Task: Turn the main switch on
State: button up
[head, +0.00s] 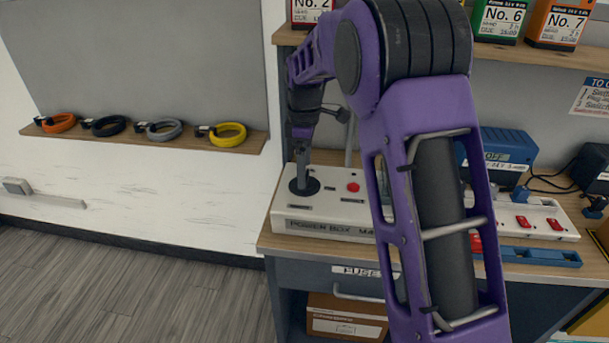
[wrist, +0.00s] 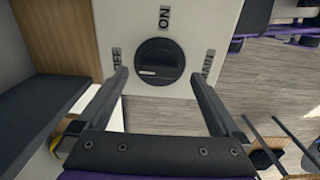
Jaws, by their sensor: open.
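The main switch is a round black rotary knob (wrist: 160,62) on the white power box (wrist: 186,30). In the wrist view its white mark (wrist: 148,73) lies on the left, toward the OFF label (wrist: 117,58); the ON label (wrist: 163,17) is above and the MAIN label (wrist: 208,64) right. My gripper (wrist: 161,76) is open, one finger on each side of the knob; I cannot tell whether they touch it. In the head view my gripper (head: 301,163) points down over the knob (head: 304,187), on the left of the power box (head: 320,228).
A red button (head: 353,187) is right of the knob. My arm hides the box's right part. Right on the bench (head: 340,250) are a switch strip (head: 540,218) and a blue unit reading OFF (head: 510,150). Coiled cables (head: 160,131) lie on the left wall shelf.

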jog(key=shift+f, duration=1)
jog(key=c, duration=1.4)
jog(key=shift+r, duration=0.1)
